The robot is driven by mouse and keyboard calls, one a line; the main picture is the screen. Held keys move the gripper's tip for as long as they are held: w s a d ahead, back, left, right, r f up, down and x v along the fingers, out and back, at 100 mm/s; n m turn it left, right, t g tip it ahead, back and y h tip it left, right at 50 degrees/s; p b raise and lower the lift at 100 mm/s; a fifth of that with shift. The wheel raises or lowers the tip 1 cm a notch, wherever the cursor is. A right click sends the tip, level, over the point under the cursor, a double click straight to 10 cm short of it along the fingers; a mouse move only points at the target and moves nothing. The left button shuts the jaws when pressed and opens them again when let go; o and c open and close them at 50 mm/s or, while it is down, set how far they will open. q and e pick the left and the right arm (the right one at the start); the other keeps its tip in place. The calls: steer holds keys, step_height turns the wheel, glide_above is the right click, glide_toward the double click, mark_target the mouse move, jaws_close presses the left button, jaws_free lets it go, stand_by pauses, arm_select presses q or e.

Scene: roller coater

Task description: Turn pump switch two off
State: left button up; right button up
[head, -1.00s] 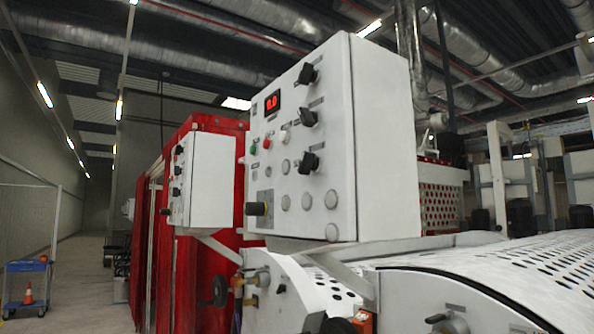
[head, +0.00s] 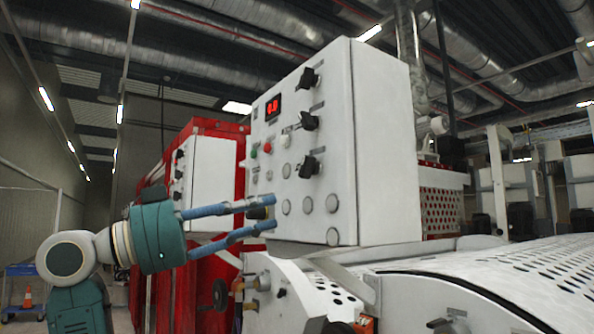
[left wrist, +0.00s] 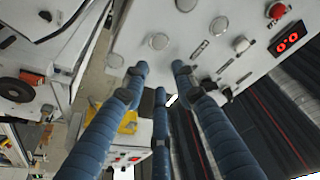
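A white control box (head: 385,150) carries three black rotary switches in a column: top (head: 308,77), middle (head: 309,121) and bottom (head: 309,166). The labels are too small to read, so I cannot tell which is pump switch two. A dark knob (head: 259,212) sits at the panel's lower left, partly behind my fingers. My left gripper (head: 272,213) has its blue fingers spread and empty, with the tips near that knob and left of the switches. In the left wrist view the fingers (left wrist: 159,72) are apart in front of the panel's edge. My right gripper is not in view.
The panel has a red display (head: 273,106), a red button (head: 267,148) and several round grey buttons. A smaller control box (head: 212,170) stands behind my arm on the left. A perforated white machine cover (head: 540,265) lies at lower right.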

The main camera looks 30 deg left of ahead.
mark_target(303, 170)
arm_select(q)
steer(key=s+r+m+h, duration=0.1)
steer(key=s+r, duration=0.3)
steer(key=p+x, duration=0.1)
steer(key=x, duration=0.2)
steer(key=p+x, duration=0.2)
steer(key=x, duration=0.1)
steer(key=p+x, duration=0.1)
steer(key=x, duration=0.2)
steer(key=shift+w+a+p, duration=0.2)
steer(key=shift+w+p, duration=0.1)
steer(key=shift+w+d+r, duration=0.15)
steer(key=shift+w+d, duration=0.15)
steer(key=shift+w, duration=0.3)
steer(key=shift+c, duration=0.5)
jaws_close()
